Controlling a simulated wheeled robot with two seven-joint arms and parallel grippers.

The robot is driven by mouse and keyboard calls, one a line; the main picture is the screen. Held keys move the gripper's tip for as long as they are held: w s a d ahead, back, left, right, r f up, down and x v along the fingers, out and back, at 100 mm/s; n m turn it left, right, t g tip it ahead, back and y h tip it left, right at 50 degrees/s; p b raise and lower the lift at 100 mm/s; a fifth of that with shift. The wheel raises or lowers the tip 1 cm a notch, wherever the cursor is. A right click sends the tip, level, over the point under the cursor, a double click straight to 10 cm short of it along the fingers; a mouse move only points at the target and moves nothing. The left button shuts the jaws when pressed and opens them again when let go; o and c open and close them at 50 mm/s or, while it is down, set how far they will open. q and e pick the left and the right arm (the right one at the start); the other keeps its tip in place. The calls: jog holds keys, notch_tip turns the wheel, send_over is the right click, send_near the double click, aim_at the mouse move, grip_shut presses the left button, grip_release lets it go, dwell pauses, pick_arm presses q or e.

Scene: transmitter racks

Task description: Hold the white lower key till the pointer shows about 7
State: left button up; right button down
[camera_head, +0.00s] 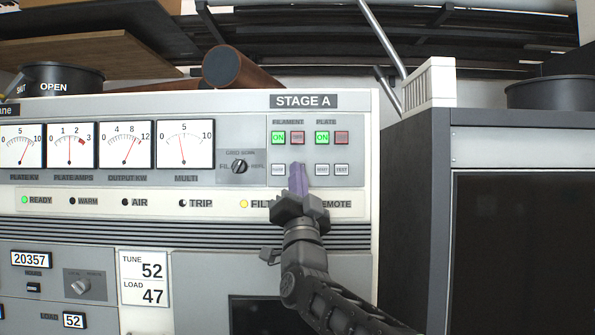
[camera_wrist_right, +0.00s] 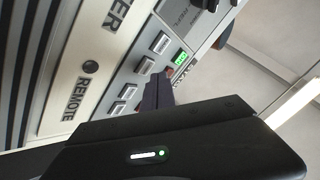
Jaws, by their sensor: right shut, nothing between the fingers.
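My right gripper (camera_head: 297,168) is shut and empty, its purple-grey fingertips in front of the white key row under STAGE A. It covers the second key from the left in the head view. In the wrist view the fingers (camera_wrist_right: 157,92) end beside that white key (camera_wrist_right: 145,65); I cannot tell whether they touch it. The leftmost white key (camera_head: 278,169) is uncovered, its label too small to read. The output kW meter (camera_head: 126,145) has its red needle leaning right, around 8 to 9. The multi meter (camera_head: 184,144) needle stands near 5. My left gripper is not in view.
Lit green ON keys (camera_head: 278,138) and dark red keys (camera_head: 341,138) sit above the white row. Two more white keys (camera_head: 322,169) lie to the right. A rotary knob (camera_head: 239,167) is to the left. A dark cabinet (camera_head: 412,200) stands right of the panel.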

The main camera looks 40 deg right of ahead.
jog(key=shift+w+d, duration=0.1)
jog(key=shift+w+d, duration=0.15)
jog(key=shift+w, duration=0.1)
jog(key=shift+w+d, duration=0.25)
dwell(0.7)
dwell(4.5)
jog(key=shift+s+a+b, duration=0.5)
jog(key=shift+s+b, duration=0.1)
jog(key=shift+b, duration=0.3)
